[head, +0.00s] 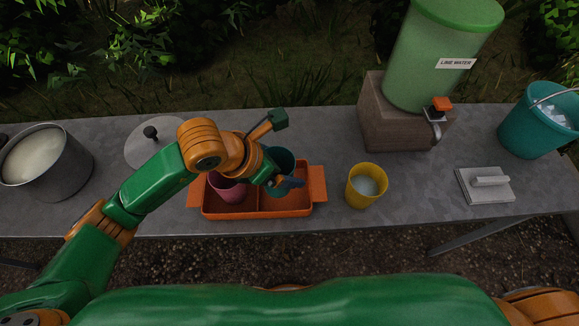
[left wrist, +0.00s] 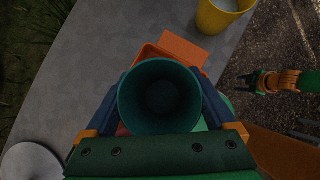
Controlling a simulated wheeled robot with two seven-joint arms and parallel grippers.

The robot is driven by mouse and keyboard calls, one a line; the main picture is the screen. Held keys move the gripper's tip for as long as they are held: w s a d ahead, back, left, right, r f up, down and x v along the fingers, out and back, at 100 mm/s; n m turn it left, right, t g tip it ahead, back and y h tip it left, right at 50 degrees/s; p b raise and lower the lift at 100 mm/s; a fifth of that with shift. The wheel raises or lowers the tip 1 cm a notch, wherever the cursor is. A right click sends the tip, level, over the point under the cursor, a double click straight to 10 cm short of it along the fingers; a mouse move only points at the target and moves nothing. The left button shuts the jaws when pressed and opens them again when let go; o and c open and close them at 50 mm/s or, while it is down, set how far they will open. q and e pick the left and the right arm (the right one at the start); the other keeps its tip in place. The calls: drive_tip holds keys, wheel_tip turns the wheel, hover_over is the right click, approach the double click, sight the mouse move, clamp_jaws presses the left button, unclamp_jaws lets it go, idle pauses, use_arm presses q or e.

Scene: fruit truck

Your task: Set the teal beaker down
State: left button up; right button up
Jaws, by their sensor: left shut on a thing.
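The teal beaker (head: 282,158) is upright, with my left gripper (head: 288,182) shut on its sides. It is at the right compartment of the orange tray (head: 230,213); I cannot tell whether its base touches the tray floor. In the left wrist view the beaker (left wrist: 160,97) shows its open top between the two blue fingers and looks empty. A magenta cup (head: 227,188) stands in the left compartment. My right gripper (left wrist: 248,82) shows small in the left wrist view, too small to tell its state.
A yellow cup (head: 366,187) with pale contents stands right of the tray. Behind are a green dispenser (head: 430,60) on a wooden block and a lid (head: 150,140).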

use_arm(q)
drive_tip(key=f, duration=0.1)
drive_tip(key=f+p, duration=0.1)
drive_tip(key=f, duration=0.1)
drive_tip(key=w+d+f, duration=0.1)
drive_tip(key=shift+d+f, duration=0.1)
drive_tip(key=shift+f, duration=0.35)
drive_tip(key=shift+f, duration=0.2)
drive_tip(key=o, duration=1.2)
drive_tip(key=shift+r, duration=0.15)
drive_tip(key=shift+r, duration=0.25)
drive_tip(key=v, duration=1.1)
drive_tip(key=shift+s+a+r, duration=0.15)
drive_tip(key=shift+a+r, duration=0.1)
drive_tip(key=shift+r, duration=0.05)
